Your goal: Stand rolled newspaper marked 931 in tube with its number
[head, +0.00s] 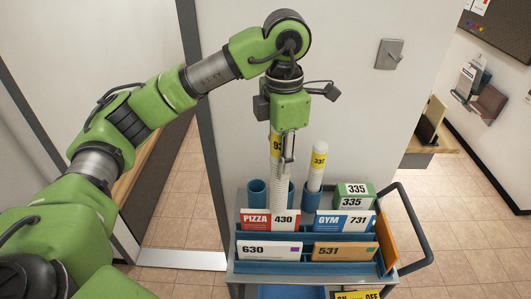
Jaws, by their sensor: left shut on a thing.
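A white rolled newspaper (277,180) hangs upright below my left gripper (283,156). Its yellow label shows "93"; the rest of the label is hidden by the gripper. My left gripper is shut on this roll near its upper part. The roll's lower end is down among the blue tubes at the back of the cart, behind the Pizza 430 card, so I cannot tell whether it is inside a tube. One blue tube (257,193) stands left of the roll. Another blue tube (311,202) at right holds a roll with a yellow label (319,160), seemingly 335. No tube numbers are visible.
The cart (233,266) carries cards Pizza 430 (270,220), Gym 731 (345,222), 630 (268,250) and 531 (344,251), plus a green-and-white 335 box (354,196). A dark handle (413,225) curves at its right. A wall stands close behind.

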